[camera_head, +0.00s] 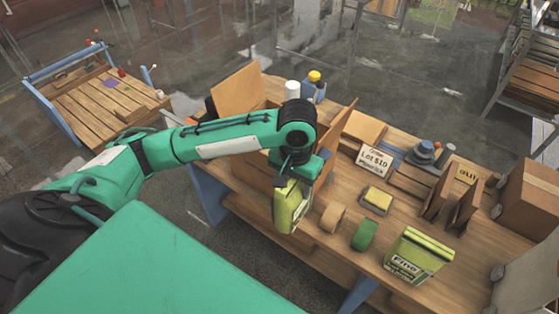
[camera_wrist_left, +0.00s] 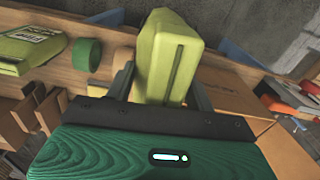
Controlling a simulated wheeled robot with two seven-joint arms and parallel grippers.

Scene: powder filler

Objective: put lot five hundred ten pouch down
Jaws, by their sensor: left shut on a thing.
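My left gripper (camera_head: 294,182) is shut on the top of a yellow-green pouch (camera_head: 291,212). The pouch hangs below the fingers by the near edge of the table (camera_head: 317,239), next to an open cardboard box (camera_head: 237,90). I cannot tell whether it touches anything below. The held pouch (camera_wrist_left: 170,55) also shows between the fingers in the left wrist view; no lettering is readable on it. A sign (camera_head: 375,161) on the table reads "Order Lot 510", as far as I can make out. A second yellow-green pouch (camera_head: 418,256), marked "Fine", is at the table's near right. My right gripper is not in view.
A tan tape roll (camera_head: 333,217), a green roll (camera_head: 364,235) and a yellow-topped block (camera_head: 377,199) lie right of the held pouch. Brown upright dividers (camera_head: 463,208), a dark round device (camera_head: 424,151) and a large carton (camera_head: 527,200) stand farther right. Bare wood shows between them.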

